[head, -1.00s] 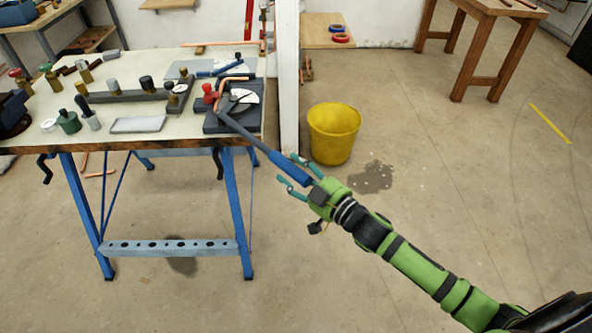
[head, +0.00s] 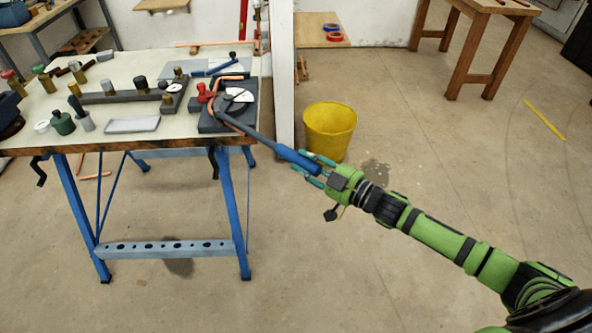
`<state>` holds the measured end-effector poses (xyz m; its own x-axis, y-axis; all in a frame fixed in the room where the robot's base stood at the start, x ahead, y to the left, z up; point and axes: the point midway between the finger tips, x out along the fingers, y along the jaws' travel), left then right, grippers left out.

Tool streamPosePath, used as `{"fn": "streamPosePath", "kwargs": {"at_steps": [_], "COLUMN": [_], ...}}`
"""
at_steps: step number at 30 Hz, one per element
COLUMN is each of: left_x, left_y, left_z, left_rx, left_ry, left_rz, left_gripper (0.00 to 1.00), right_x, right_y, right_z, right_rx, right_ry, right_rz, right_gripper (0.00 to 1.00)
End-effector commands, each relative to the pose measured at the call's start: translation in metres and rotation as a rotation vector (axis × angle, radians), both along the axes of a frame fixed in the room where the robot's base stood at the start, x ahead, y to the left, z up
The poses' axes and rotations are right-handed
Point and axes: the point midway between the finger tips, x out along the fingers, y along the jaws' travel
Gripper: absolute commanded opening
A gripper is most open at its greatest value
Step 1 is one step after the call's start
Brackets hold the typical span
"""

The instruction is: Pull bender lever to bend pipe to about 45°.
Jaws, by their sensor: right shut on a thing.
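The pipe bender (head: 222,107) sits at the right front corner of the workbench, with a red clamp part (head: 204,93) and a white dial. Its lever (head: 249,130) reaches out over the bench edge, down and to the right, and ends in a blue grip (head: 298,160). A copper pipe (head: 230,77) lies in the bender; how far it is bent is hard to tell at this size. My right gripper (head: 319,167) is shut on the blue grip, its teal fingers on either side. My left gripper is not in view.
The workbench (head: 185,133) holds valves, fittings and a grey tray (head: 132,125). A yellow bucket (head: 331,131) stands on the floor just behind my right gripper. A white post (head: 284,80) rises beside the bench. The floor at the front right is clear.

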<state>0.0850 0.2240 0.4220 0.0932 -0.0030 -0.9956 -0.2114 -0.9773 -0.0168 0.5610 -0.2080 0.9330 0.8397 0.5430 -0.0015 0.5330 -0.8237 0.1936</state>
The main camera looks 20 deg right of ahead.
Motion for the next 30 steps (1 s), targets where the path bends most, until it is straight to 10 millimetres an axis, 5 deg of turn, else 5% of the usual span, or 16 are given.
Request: {"fn": "streamPosePath", "kwargs": {"at_steps": [6, 15, 16, 17, 30], "left_x": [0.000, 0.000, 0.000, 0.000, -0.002], "left_y": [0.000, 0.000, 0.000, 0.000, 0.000], "left_z": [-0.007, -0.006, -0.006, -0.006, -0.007], "left_rx": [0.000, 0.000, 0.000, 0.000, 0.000], "left_ry": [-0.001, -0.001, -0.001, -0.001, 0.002], "left_rz": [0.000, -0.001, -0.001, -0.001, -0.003], "left_gripper": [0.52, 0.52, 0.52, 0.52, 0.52], "right_x": [0.010, 0.010, 0.010, 0.011, 0.003], "right_y": [-0.024, -0.025, -0.025, -0.025, -0.030], "right_z": [0.007, 0.008, 0.008, 0.008, 0.003], "right_rx": [-0.003, -0.003, -0.003, -0.003, -0.006], "right_ry": [-0.012, -0.011, -0.011, -0.011, -0.001], "right_rz": [0.030, 0.029, 0.029, 0.029, 0.026], "right_gripper": [0.00, 0.00, 0.39, 0.51, 0.52]}}
